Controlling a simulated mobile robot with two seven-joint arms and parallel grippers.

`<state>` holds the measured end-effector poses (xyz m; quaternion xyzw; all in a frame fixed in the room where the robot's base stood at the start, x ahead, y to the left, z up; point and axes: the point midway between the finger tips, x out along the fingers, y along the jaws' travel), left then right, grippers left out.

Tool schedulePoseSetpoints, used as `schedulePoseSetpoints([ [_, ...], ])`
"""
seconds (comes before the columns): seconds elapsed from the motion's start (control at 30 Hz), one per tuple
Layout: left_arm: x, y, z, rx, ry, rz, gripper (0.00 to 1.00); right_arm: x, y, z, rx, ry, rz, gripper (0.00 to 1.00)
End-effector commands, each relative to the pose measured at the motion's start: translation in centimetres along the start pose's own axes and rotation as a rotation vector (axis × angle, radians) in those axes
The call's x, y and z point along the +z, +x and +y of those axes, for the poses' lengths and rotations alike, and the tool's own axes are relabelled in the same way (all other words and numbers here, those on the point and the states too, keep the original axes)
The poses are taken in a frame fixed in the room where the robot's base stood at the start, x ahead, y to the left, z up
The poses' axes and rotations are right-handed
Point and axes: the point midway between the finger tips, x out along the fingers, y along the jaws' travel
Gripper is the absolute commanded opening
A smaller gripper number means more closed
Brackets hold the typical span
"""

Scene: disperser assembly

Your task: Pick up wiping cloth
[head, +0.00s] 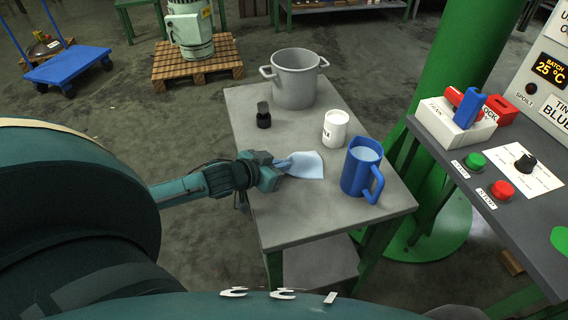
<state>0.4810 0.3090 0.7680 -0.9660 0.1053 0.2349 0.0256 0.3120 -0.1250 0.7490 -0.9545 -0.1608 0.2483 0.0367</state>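The light blue wiping cloth (308,166) is on or just above the grey table, left of the blue mug; I cannot tell if it touches the tabletop. My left gripper (281,168) comes in from the left over the table edge. Its fingers appear closed on the left end of the cloth, where the cloth narrows and bunches. The rest of the cloth spreads out to the right, and the fingers partly hide its gathered end. My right gripper is not in view.
On the grey table (285,222) stand a blue mug (356,178), a white labelled jar (335,130), a small dark bottle (263,118) and a grey pot (294,82).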

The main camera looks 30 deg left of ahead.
Motion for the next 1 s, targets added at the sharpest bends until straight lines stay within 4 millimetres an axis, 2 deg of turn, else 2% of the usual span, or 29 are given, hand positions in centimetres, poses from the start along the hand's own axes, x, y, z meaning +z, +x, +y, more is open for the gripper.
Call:
schedulePoseSetpoints([
  [0.03, -2.0, -1.0, 0.0, 0.000, -0.001, 0.001, 0.00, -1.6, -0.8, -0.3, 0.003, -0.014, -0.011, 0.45],
  [0.33, -7.0, -3.5, 0.0, 0.000, -0.002, 0.004, 0.00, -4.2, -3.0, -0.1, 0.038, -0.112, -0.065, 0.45],
  [0.4, -7.9, -4.0, 0.0, 0.000, -0.002, 0.005, 0.00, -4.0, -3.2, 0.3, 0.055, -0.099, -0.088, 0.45],
  [0.5, -8.6, -4.3, 0.0, 0.000, -0.002, 0.005, 0.00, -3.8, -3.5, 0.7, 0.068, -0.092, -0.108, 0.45],
  [0.83, -8.4, -4.2, 0.0, 0.001, -0.001, 0.006, 0.00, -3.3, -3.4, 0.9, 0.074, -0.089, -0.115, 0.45],
  [1.0, -8.9, -4.2, 0.1, 0.006, 0.002, 0.007, 0.00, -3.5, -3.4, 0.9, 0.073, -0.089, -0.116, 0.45],
])
